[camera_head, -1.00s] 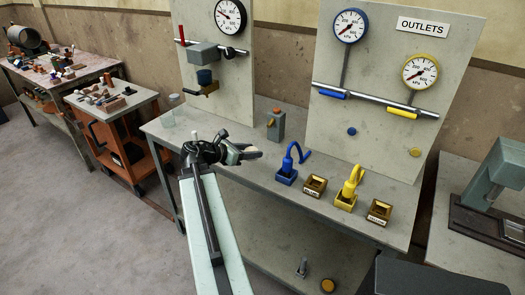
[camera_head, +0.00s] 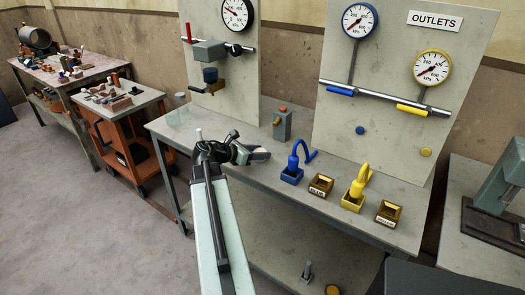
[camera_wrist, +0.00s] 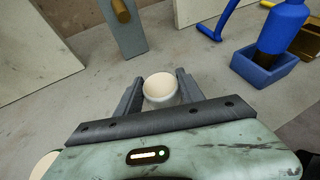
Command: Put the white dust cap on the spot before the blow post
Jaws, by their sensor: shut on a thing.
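The white dust cap (camera_wrist: 160,88) shows in the wrist view as a small round cup between my two dark fingers. My gripper (camera_wrist: 158,92) is shut on it, above the grey bench top. In the head view my gripper (camera_head: 262,155) is over the bench, left of the blue hose piece and in front of the grey post; the cap is hard to make out there. The grey post with an orange top (camera_head: 282,122) stands on the bench; it also shows in the wrist view (camera_wrist: 128,32). I cannot tell whether this is the blow post. No marked spot is clear.
A blue holder with its nozzle (camera_head: 292,172), a yellow one (camera_head: 354,196) and two labelled brass boxes (camera_head: 320,186) stand along the bench's right half. Gauge panels (camera_head: 390,110) rise behind.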

